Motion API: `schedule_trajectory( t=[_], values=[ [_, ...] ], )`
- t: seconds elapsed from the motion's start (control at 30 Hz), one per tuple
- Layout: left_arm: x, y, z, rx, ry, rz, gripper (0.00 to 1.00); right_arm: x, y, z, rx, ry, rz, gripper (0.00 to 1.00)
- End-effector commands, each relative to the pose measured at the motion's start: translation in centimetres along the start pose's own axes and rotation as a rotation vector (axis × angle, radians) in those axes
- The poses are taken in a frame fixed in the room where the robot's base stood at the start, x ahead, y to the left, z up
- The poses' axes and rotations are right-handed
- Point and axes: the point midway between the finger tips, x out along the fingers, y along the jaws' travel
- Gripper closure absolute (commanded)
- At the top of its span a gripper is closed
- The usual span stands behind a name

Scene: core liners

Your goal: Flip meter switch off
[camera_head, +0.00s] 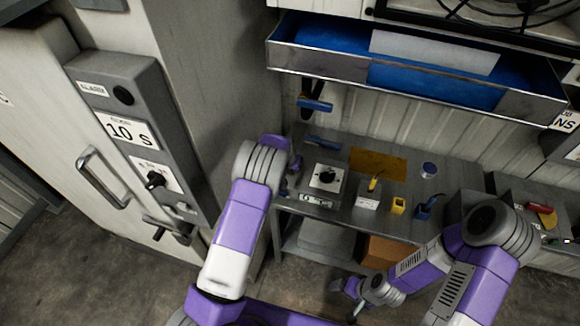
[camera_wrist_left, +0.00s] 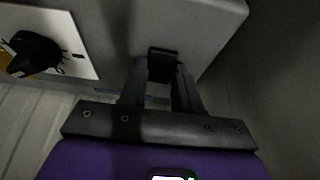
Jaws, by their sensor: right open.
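The meter is a grey box (camera_head: 325,181) on the bench, with a black knob on a white panel and a small display on its front edge. The left wrist view shows the knob (camera_wrist_left: 36,52) at the far left and a small black switch-like block (camera_wrist_left: 163,64) on the box's grey side. My left gripper (camera_head: 292,168) is beside the meter's left side, partly hidden by its wrist. In the left wrist view its fingers (camera_wrist_left: 161,85) are apart, with tips near the black block; contact is unclear. My right gripper (camera_head: 352,296) is open and empty, low in front of the bench.
The bench (camera_head: 445,167) also holds a white box (camera_head: 367,201), a yellow block (camera_head: 398,206) and a blue tool (camera_head: 425,208). An open drawer (camera_head: 318,63) juts out above. A grey control panel (camera_head: 132,130) stands at left. Bare floor (camera_head: 90,270) shows at lower left.

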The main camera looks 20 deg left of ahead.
Motion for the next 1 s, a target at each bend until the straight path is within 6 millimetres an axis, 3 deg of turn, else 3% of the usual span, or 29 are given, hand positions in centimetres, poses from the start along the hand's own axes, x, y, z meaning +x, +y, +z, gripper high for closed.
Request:
schedule_trajectory(
  t=[0.03,0.2,0.5,1.0],
  values=[
    [0.0,0.0,0.0,0.000,0.000,0.000,0.76,0.0,0.0,0.0,0.000,0.000,0.000,0.15],
    [0.0,0.0,0.0,0.000,0.000,0.000,0.99,0.0,0.0,0.0,0.000,0.000,0.000,0.15],
    [0.1,0.0,-0.5,0.004,-0.087,0.002,0.99,-0.1,-0.1,0.0,0.000,0.000,0.000,0.15],
    [0.2,0.1,-0.9,0.002,-0.288,0.001,0.99,1.6,0.6,-0.1,0.000,0.000,0.000,0.15]
  ],
)
